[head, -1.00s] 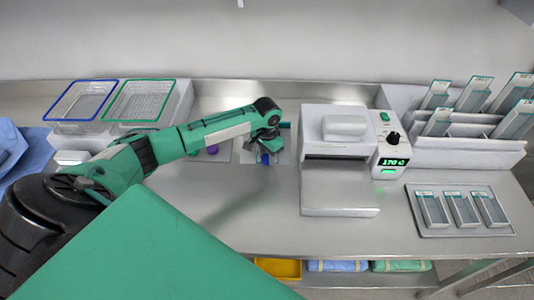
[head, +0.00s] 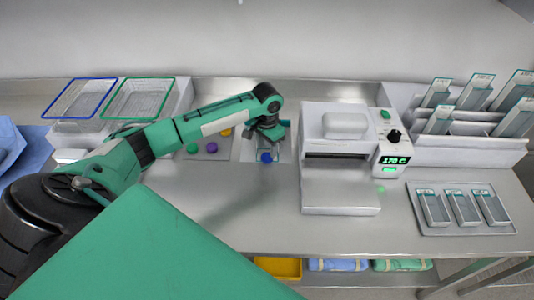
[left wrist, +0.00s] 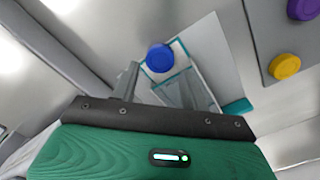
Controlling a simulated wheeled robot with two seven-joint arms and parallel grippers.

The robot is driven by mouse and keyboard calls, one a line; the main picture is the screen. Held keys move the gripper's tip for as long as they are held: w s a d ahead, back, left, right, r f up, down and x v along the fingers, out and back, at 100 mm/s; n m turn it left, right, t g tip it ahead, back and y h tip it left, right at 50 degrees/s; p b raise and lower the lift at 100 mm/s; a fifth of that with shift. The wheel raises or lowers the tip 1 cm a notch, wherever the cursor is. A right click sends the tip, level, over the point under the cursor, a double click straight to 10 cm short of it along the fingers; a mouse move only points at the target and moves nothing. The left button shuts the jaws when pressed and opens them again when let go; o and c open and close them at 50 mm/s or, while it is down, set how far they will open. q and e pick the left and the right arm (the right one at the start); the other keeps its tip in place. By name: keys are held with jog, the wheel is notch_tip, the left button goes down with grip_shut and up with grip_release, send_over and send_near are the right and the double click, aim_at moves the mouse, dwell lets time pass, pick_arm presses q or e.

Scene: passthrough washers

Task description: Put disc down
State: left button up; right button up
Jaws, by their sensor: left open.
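The blue disc (head: 266,157) lies on a white pouch with teal edges, on a pale panel left of the sealing machine; it also shows in the left wrist view (left wrist: 160,58). The pouch (left wrist: 205,58) is partly hidden by my gripper. My left gripper (head: 267,138) is just above and behind the disc in the head view. In the left wrist view its fingers (left wrist: 160,78) are apart with nothing held, and the disc shows beyond the fingertips. My right gripper is in neither view.
A grey board beside the pouch holds a green disc (head: 192,148), a purple disc (head: 212,147) and a yellow disc (head: 226,132). The sealing machine (head: 340,180) stands to the right. Two wire baskets (head: 140,103) are at the left. The front counter is clear.

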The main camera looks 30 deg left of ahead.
aim_at(267, 157)
pick_arm(q)
notch_tip(267, 157, up, 8)
jog(key=b, duration=0.1)
jog(key=shift+r, duration=0.1)
dwell(0.5)
